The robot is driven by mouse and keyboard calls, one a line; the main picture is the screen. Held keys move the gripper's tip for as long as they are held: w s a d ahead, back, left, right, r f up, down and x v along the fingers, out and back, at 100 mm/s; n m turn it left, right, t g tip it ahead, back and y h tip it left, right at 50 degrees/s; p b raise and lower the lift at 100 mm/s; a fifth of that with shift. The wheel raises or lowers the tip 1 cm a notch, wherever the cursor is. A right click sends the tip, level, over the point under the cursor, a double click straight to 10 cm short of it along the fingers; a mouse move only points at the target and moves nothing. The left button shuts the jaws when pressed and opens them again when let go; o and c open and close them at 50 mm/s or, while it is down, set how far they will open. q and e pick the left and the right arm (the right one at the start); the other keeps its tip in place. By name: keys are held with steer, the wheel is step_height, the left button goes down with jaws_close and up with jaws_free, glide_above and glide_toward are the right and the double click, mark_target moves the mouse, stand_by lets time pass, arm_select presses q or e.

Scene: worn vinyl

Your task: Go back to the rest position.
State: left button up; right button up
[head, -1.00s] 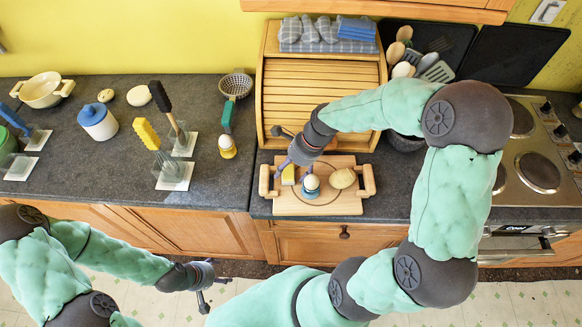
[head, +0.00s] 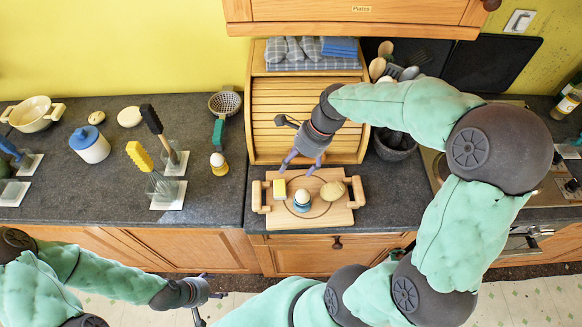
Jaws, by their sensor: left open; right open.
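My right gripper (head: 301,162) is open and empty. It hangs over the back part of the wooden tray (head: 330,216), in front of the bread box. On the tray are a yellow block (head: 279,190), an egg in a blue egg cup (head: 302,202) and a bread roll (head: 332,190). The fingers look apart from all of these. My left gripper (head: 207,303) is open and empty. It is low in front of the counter, over the floor.
The roll-top bread box (head: 300,110) stands behind the tray. A utensil pot (head: 394,146) is under my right forearm. To the left are an egg in a yellow cup (head: 220,168), several brushes in holders and a blue-lidded jar (head: 90,146). The counter front between them is clear.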

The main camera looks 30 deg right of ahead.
steer(key=shift+d+r, duration=0.1)
steer(key=shift+r, duration=0.25)
stand_by(0.3)
